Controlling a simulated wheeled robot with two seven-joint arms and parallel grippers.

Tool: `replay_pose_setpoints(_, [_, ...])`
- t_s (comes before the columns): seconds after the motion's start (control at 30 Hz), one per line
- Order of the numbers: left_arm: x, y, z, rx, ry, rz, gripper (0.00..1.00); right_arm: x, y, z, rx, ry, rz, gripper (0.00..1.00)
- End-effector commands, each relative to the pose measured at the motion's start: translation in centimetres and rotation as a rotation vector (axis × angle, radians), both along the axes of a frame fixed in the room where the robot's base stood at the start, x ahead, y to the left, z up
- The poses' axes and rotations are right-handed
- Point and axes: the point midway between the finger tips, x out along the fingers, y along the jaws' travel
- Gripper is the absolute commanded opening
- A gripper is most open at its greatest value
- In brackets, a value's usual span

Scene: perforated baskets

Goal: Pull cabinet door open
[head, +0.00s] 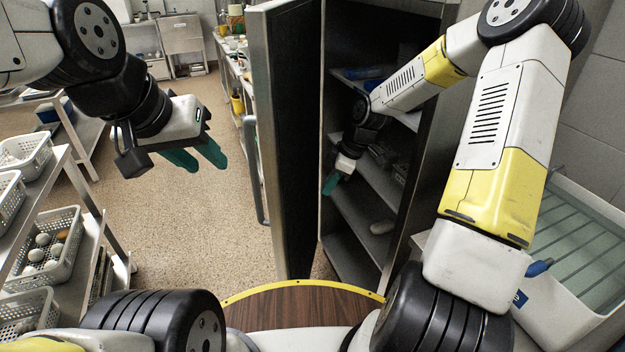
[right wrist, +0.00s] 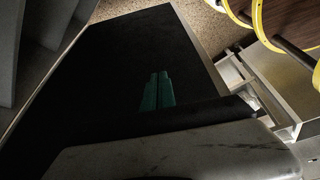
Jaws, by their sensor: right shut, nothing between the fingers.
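The tall metal cabinet (head: 385,190) stands open in the head view, with dark shelves inside. Its door (head: 296,150) is swung well out, with the dark inner face toward the right and a long bar handle (head: 251,165) on its left side. My right gripper (head: 330,184) is shut and empty, in the opening between the door and the shelves. In the right wrist view its teal fingers (right wrist: 157,91) lie together before the door's dark inner face (right wrist: 110,75); whether they touch it I cannot tell. My left gripper (head: 196,158) is open and empty, left of the door.
A rack with white perforated baskets (head: 45,245) stands at the left. Speckled floor (head: 195,235) is free between it and the door. A white bin with a ribbed, greenish inside (head: 590,245) is at the right. A counter with clutter (head: 235,65) runs behind the door.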

Motion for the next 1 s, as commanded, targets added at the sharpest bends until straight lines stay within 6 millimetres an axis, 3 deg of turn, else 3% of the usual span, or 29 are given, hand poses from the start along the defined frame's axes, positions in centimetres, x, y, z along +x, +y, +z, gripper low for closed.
replay_pose_setpoints(0.17, [0.0,0.0,0.0,0.000,0.000,0.000,0.36,0.1,1.0,-2.2,0.001,0.003,0.003,0.00])
replay_pose_setpoints(0.53, [0.0,0.0,0.0,0.000,0.000,0.000,0.36,0.7,3.7,-9.4,-0.001,0.005,0.002,0.00])
replay_pose_setpoints(0.73, [0.0,0.0,0.0,0.000,0.000,0.000,0.36,1.6,6.5,-9.0,-0.001,0.000,0.001,0.00])
replay_pose_setpoints(1.0, [0.0,0.0,0.0,0.000,0.000,0.000,0.36,1.8,7.4,-9.0,-0.002,0.001,-0.002,0.00])
